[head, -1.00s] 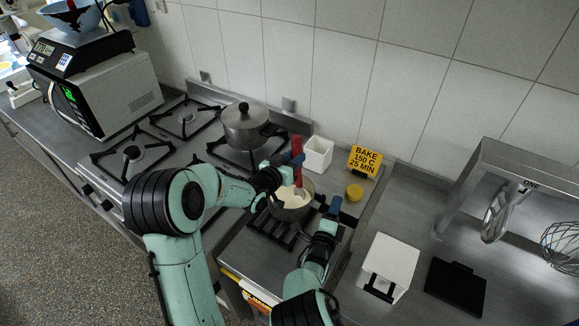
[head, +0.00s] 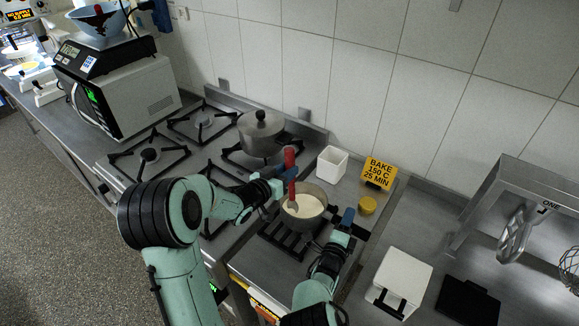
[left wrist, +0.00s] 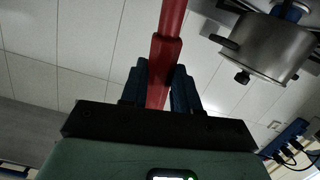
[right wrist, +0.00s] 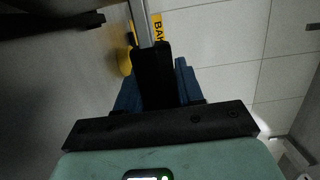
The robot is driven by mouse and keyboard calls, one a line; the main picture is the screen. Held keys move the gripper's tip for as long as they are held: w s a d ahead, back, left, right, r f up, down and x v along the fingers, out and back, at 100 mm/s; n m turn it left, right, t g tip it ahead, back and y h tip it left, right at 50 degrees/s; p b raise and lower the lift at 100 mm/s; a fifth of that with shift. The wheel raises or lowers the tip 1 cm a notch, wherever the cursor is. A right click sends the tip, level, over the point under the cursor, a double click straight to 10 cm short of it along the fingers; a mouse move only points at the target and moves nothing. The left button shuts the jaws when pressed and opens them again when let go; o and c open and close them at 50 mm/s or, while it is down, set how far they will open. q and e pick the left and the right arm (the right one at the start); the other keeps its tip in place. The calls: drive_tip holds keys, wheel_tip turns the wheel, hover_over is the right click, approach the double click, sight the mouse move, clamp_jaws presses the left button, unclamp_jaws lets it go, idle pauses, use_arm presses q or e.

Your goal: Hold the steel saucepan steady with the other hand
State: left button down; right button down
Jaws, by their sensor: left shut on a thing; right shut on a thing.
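The steel saucepan (head: 310,224) sits upright on the front right burner, with a pale cream-coloured content inside. My right gripper (head: 346,219) is shut on its dark handle, at the pan's right side. In the right wrist view the black handle (right wrist: 153,75) is between the blue fingers, with a steel shank leading away; the pan's bowl is not clear there. My left gripper (head: 279,187) is shut on a red-handled utensil (head: 290,165), whose lower end is in the pan at its left side. The red handle (left wrist: 168,50) stands between the fingers in the left wrist view.
A lidded grey pot (head: 261,137) stands on the back burner, also visible in the left wrist view (left wrist: 268,48). A white square container (head: 332,164), a yellow sign (head: 379,172) and a yellow lid-like item (head: 367,205) are behind the pan. A white scale-like box (head: 402,278) lies right.

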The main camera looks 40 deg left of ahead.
drive_tip(key=shift+s+f, duration=0.1)
drive_tip(key=shift+f, duration=0.25)
use_arm(q)
drive_tip(key=shift+w+d, duration=0.9)
drive_tip(key=shift+d, duration=0.3)
wheel_tip(320, 180, up, 8)
drive_tip(key=shift+w+a+r, duration=0.25)
drive_tip(key=shift+w+a, duration=0.05)
drive_tip(key=shift+a, duration=0.05)
wheel_tip(320, 180, up, 5)
drive_tip(key=shift+f, duration=0.1)
idle(0.5)
idle(0.6)
